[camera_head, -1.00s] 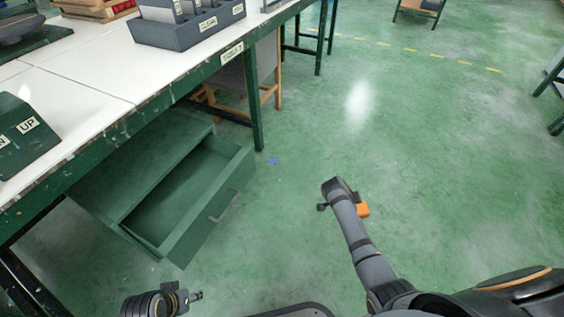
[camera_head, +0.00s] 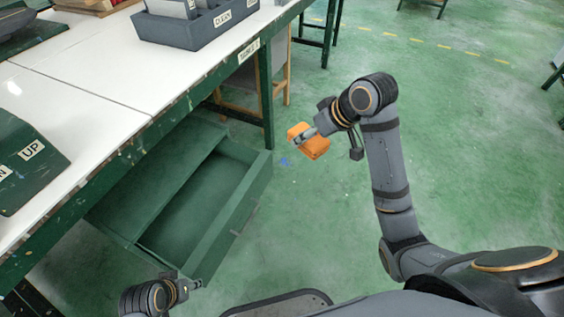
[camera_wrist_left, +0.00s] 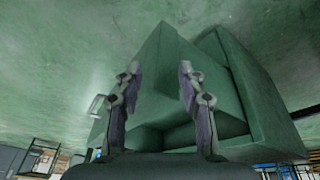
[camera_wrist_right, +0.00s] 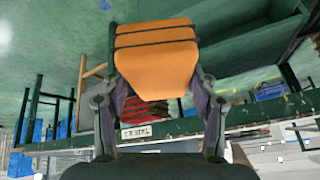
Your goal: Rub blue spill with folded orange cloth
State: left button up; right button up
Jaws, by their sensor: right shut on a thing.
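The blue spill (camera_head: 285,161) is a small blue mark on the green floor, right of the open drawer. The folded orange cloth (camera_head: 309,141) is in my right gripper (camera_head: 308,134), above the floor and just above and right of the spill in the head view. In the right wrist view the cloth (camera_wrist_right: 156,55) fills the space between the two fingers, its folded layers showing. A small blue mark (camera_wrist_right: 105,4) shows at the top edge of that view. My left gripper (camera_wrist_left: 158,75) is open and empty, with its fingers apart, near the front of the drawer.
The open green drawer (camera_head: 240,200) sticks out low beneath the white-topped table (camera_head: 90,85). A table leg (camera_head: 266,100) and a wooden stool (camera_head: 286,82) stand close behind the cloth.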

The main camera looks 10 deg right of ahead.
dwell(0.4)
jog(key=f+m, duration=0.1)
jog(key=s+f+m+h, duration=0.1)
jog(key=f+m, duration=0.1)
jog(key=shift+a+f+t, duration=0.15)
jog(key=shift+f+t, duration=0.1)
jog(key=shift+t, duration=0.15)
jog(key=shift+s+f+m+h, duration=0.1)
jog(key=shift+f+m+h, duration=0.05)
jog(key=shift+m+h, duration=0.15)
